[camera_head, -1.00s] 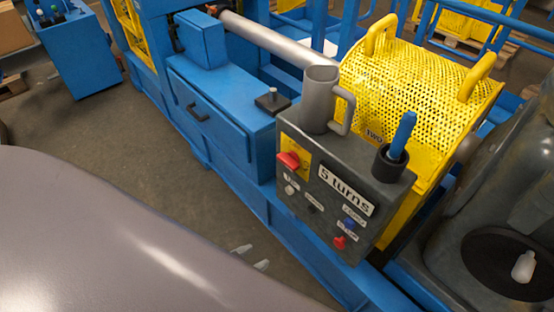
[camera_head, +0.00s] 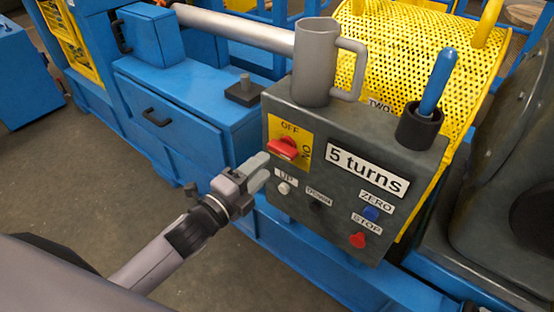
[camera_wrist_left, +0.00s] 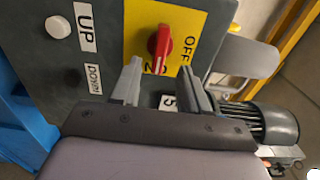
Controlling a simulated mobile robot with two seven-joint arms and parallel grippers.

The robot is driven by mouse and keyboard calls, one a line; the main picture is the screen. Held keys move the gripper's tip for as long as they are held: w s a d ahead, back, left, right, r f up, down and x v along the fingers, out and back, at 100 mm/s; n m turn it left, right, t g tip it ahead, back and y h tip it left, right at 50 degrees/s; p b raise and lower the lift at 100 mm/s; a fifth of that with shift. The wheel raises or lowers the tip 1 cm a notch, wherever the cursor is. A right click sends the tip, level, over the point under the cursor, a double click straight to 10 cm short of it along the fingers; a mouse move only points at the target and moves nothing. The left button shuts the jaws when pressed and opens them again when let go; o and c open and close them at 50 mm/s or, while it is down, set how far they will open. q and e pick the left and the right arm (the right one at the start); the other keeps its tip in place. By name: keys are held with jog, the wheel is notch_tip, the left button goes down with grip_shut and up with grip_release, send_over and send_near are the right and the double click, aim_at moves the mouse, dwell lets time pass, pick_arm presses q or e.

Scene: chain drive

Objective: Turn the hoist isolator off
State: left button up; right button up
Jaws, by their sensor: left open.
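The hoist isolator is a red knob (camera_head: 283,148) on a yellow plate (camera_head: 305,134) at the upper left of the grey control box (camera_head: 300,215). OFF is printed above the knob and ON, turned sideways, to its right. The knob's handle lies roughly sideways, in line with ON. My left gripper (camera_head: 259,171) is open and empty, just below and left of the knob. In the left wrist view the red knob (camera_wrist_left: 160,41) stands ahead of the gap between the fingers (camera_wrist_left: 160,84), apart from them. ON is partly hidden there. My right gripper is not in view.
The box also has a white UP button (camera_head: 284,188), a black DOWN button (camera_head: 317,206), a blue ZERO button (camera_head: 371,213) and a red STOP button (camera_head: 357,240). A grey mug (camera_head: 315,65) and a cup with a blue handle (camera_head: 437,82) stand on top.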

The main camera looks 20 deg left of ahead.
aim_at(278, 153)
pick_arm(q)
jog(key=shift+x, duration=3.25)
grip_shut()
